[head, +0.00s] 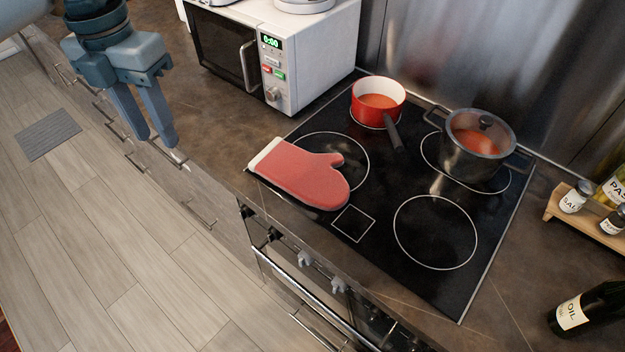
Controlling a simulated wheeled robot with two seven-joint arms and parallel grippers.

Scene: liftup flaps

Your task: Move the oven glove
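The red oven glove (303,175) with a pale cuff lies flat on the black cooktop (375,255), over the front left ring. Its cuff is at the cooktop's left edge and its rounded end points right. My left gripper (157,141) hangs in the upper left, pointing down, well left of the glove and apart from it. Its two fingers are spread with a gap between them, and it holds nothing. My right gripper is not in view.
A red saucepan (378,103) and a dark lidded pot (473,148) stand at the back of the cooktop. A white microwave (285,55) stands behind left. A spice rack (592,226) and an oil bottle (590,308) are at right. The front right ring is clear.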

